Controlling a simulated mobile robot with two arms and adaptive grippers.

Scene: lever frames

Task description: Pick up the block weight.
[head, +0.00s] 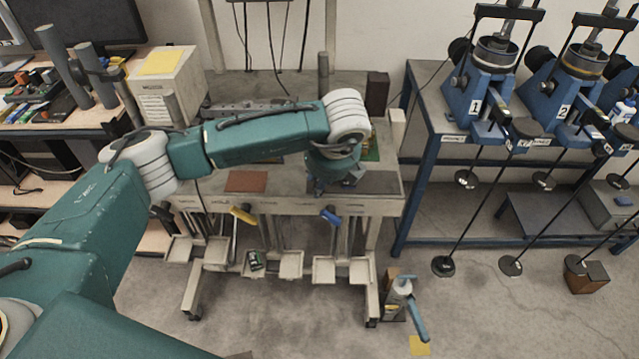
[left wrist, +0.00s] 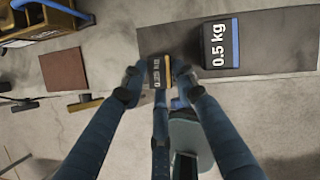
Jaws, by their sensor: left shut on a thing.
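In the left wrist view, a small dark block weight (left wrist: 157,66) with an orange stripe and a small, hard-to-read label sits between the fingertips of my left gripper (left wrist: 158,80). The gripper is shut on it. A larger black block marked 0.5 kg (left wrist: 220,45), with a blue stripe, lies on a dark mat (left wrist: 275,42) to the right, apart from the fingers. In the head view my left gripper (head: 322,187) is over the middle workbench, and my arm hides the held block. My right gripper is not in view.
The workbench (head: 290,206) carries a reddish-brown mat (head: 246,181), a dark upright block (head: 377,93) and a green board (head: 372,147). To the right stands a blue-framed rack (head: 420,150) with numbered machines and hanging rods.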

